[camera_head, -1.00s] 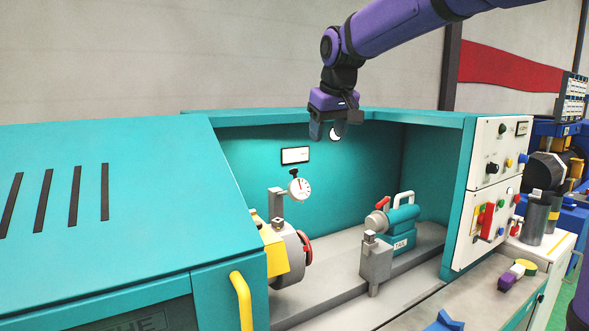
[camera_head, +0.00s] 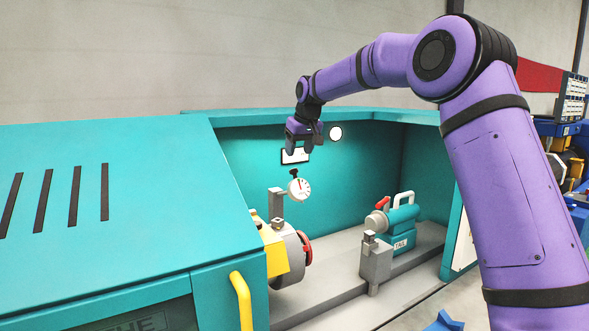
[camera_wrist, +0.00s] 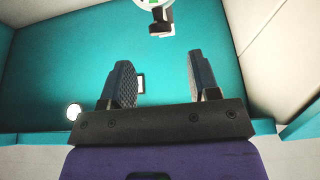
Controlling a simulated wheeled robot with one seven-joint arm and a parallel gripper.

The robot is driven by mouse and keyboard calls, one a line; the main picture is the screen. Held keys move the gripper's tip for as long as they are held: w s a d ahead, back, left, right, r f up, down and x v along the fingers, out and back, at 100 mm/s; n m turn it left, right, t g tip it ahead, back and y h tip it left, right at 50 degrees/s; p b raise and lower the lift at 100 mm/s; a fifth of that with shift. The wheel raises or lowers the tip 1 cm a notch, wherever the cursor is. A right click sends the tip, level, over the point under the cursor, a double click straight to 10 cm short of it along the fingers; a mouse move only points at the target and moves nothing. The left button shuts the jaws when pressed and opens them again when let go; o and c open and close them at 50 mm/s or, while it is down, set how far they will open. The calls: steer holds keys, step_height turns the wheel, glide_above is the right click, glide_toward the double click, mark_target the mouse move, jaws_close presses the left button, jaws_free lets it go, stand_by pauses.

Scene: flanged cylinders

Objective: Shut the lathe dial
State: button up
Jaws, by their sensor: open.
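The lathe dial (camera_head: 299,188) is a small round white gauge with a black knob (camera_head: 294,173) on its top. It sits on a grey bracket (camera_head: 276,204) above the chuck. My gripper (camera_head: 301,147) is open and empty, pointing down above the dial and apart from it. In the wrist view, the two dark fingers of my gripper (camera_wrist: 158,82) are spread wide. The black knob (camera_wrist: 159,22) shows beyond them near the top edge, and the dial is mostly cut off by that edge.
The teal lathe housing (camera_head: 180,237) surrounds the work space, with a yellow handle (camera_head: 241,300) at its front. A chuck (camera_head: 290,258) lies below the dial. The tailstock (camera_head: 400,228) stands to the right. A round white lamp (camera_head: 335,132) is on the back wall.

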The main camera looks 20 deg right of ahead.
glide_above(298, 190)
steer(key=w, duration=0.4)
step_height(298, 190, down, 7)
steer(key=shift+r, duration=0.1)
jaws_close()
steer(key=shift+s, duration=0.1)
